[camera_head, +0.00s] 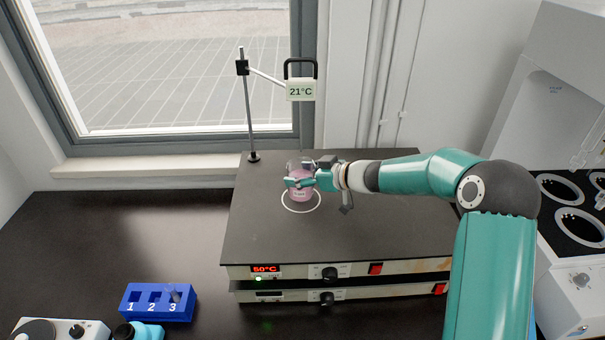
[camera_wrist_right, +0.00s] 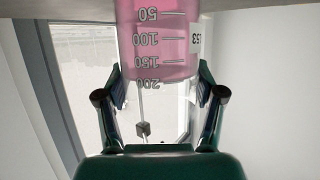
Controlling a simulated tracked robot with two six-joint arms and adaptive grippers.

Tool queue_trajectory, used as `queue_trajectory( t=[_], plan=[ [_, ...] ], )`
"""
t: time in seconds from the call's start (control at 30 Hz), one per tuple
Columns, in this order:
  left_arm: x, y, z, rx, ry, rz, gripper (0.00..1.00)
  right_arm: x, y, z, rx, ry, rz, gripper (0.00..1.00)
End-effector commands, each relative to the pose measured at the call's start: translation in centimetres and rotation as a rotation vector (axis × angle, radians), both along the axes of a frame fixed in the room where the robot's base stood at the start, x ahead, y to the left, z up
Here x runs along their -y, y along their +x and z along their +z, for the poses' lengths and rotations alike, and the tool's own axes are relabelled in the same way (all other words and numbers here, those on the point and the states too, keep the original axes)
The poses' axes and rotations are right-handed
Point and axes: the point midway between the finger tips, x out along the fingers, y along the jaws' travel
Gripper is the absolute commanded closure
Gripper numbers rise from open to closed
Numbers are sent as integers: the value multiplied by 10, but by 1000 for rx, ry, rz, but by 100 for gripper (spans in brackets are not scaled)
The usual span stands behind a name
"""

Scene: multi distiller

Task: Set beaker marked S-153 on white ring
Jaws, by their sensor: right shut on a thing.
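The beaker (camera_head: 301,190) holds pink liquid and is upright at the white ring (camera_head: 301,207) on the dark hotplate top (camera_head: 380,225). My right gripper (camera_head: 300,183) is shut around the beaker from the right. In the right wrist view the beaker (camera_wrist_right: 158,40) shows upside down between the two fingers of the right gripper (camera_wrist_right: 160,95), with a label ending in 153 partly visible. The ring shows around and in front of the beaker's base. I cannot tell whether the base touches the plate. My left gripper is not in view.
A stand rod (camera_head: 248,110) with a 21°C display (camera_head: 301,90) rises behind the beaker. The hotplate display (camera_head: 265,268) reads 50°C. A blue numbered rack (camera_head: 157,302) stands at the front left. White equipment (camera_head: 570,250) is at the right. The bench left is mostly clear.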

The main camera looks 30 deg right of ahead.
Motion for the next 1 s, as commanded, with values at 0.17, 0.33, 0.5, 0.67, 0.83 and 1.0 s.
queue_trajectory(
  t=[0.17, 0.33, 0.5, 0.67, 0.83, 1.0],
  plan=[
    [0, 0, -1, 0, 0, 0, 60, 0, 0, -3, 1, 0, 0, 80],
    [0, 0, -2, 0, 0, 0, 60, 0, 0, -6, 1, 0, 0, 80],
    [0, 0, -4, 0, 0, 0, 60, 0, 0, -9, 1, 0, 0, 80],
    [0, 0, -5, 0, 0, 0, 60, 0, 0, -12, 1, 0, 0, 80],
    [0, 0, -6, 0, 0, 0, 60, 0, 0, -15, 2, 1, 0, 80],
    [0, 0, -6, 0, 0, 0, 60, 0, 0, -17, 3, -1, 1, 27]
  ],
)
